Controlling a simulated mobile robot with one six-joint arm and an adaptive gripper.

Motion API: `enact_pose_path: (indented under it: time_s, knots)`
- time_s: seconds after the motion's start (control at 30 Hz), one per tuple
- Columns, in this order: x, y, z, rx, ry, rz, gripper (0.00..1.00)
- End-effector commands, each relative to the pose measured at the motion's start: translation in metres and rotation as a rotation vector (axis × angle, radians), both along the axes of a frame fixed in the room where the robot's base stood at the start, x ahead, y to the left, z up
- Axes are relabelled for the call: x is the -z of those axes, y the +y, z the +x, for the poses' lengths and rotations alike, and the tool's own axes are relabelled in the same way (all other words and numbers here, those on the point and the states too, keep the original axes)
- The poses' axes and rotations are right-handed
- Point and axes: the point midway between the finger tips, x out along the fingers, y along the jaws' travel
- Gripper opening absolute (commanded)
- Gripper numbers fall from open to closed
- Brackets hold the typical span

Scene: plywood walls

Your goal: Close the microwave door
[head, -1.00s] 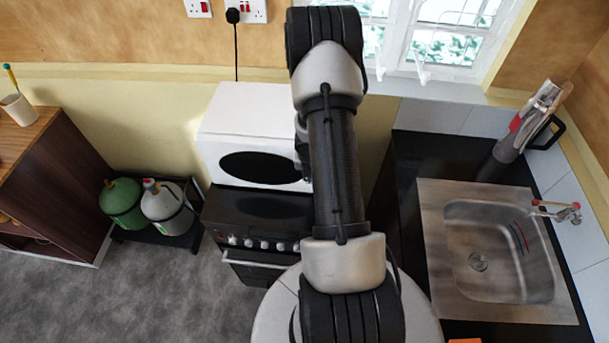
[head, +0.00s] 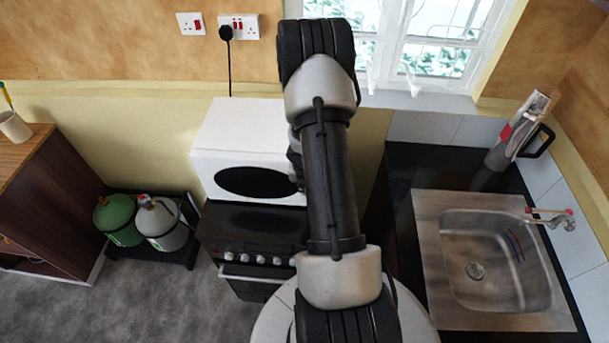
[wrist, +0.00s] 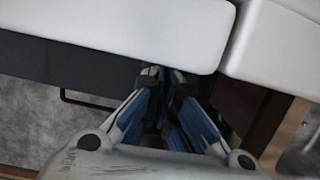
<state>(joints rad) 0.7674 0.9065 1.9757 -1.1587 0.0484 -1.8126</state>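The white microwave (head: 232,129) stands on top of the black stove in the head view. Its front, with a dark oval window (head: 250,182), faces me. My arm covers its right edge, so I cannot tell from the head view how far the door is open. In the wrist view, two white panels (wrist: 120,28) and (wrist: 280,50) show with a narrow gap between them; I cannot tell which is the door. My gripper (wrist: 165,74) has its fingertips close together and empty, at the lower edge of the left white panel. Contact is unclear. The gripper is hidden in the head view.
The black stove (head: 252,225) is below the microwave. Gas bottles (head: 160,222) and a wooden cabinet (head: 45,205) stand left. Grey floor (head: 120,300) is open at front left.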

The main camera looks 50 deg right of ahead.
Motion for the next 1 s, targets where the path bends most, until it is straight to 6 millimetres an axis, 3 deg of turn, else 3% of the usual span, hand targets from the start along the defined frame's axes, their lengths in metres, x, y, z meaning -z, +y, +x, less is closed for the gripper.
enact_pose_path:
  time_s: [0.4,0.8,1.0]
  knots:
    - [-0.036,0.006,-0.003,0.001,-0.007,-0.004,0.00]
    - [-0.093,0.020,-0.014,0.000,-0.003,-0.002,0.00]
    - [-0.103,0.024,-0.017,-0.001,0.000,0.001,0.00]
